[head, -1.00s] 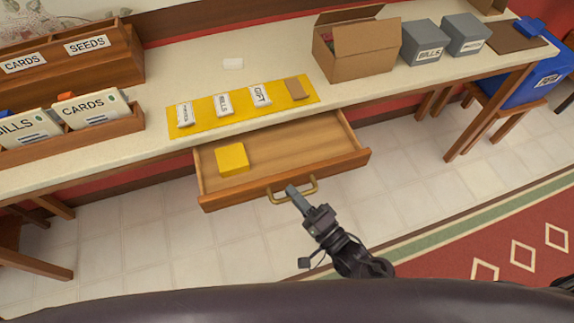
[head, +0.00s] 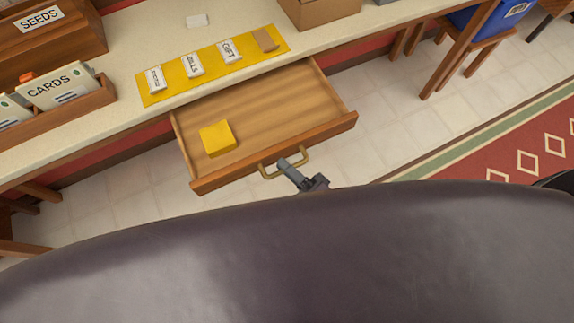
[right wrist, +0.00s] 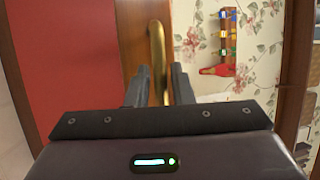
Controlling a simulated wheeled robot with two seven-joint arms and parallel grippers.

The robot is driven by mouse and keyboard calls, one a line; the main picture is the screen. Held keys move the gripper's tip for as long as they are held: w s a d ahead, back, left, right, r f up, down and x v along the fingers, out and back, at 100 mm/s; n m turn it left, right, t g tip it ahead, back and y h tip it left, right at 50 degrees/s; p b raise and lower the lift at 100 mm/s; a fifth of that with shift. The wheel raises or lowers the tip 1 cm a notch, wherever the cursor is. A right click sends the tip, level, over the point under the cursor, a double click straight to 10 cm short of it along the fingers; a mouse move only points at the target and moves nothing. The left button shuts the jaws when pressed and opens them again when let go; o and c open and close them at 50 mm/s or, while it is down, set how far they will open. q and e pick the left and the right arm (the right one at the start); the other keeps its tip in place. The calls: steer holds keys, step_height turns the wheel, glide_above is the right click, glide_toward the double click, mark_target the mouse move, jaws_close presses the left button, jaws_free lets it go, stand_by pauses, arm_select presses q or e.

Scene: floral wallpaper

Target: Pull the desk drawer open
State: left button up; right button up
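The wooden desk drawer (head: 270,97) stands well out from under the desk (head: 120,130), with its inside showing. A yellow block (head: 217,138) lies in it toward the left front. The brass handle (head: 265,172) is on the drawer front. My right gripper (head: 284,163) is at the middle of the handle, partly hidden by my own body. In the right wrist view the handle (right wrist: 157,45) runs upright between the two dark fingers (right wrist: 160,82), which are closed on it. My left gripper is not in view.
On the desktop are a yellow mat (head: 185,88) with several labelled packets, a cardboard box (head: 315,10) and a wooden card holder (head: 85,105). A blue bin (head: 478,16) stands on a stool at right. Tiled floor lies clear beside the drawer.

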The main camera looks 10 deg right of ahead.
steer(key=b+v, duration=0.1)
steer(key=v, duration=0.6)
steer(key=shift+s+d, duration=0.2)
steer(key=shift+s, duration=0.15)
stand_by(0.4)
steer(key=s+d+f+n+g+h, duration=0.1)
steer(key=d+f+n+g+h, duration=0.25)
steer(key=f, duration=0.85)
steer(key=s+d+f+n+g+h, duration=0.1)
steer(key=d+f+n+g+h, duration=0.2)
steer(key=f, duration=1)
steer(key=s+d+f+n+g+h, duration=0.2)
steer(key=s+d+f+g+h, duration=0.1)
steer(key=s+f, duration=0.3)
steer(key=s+d+f+n+g+h, duration=0.3)
steer(key=s+f+g, duration=0.2)
steer(key=s, duration=0.4)
steer(key=shift+f+p, duration=0.35)
steer(key=shift+f, duration=0.55)
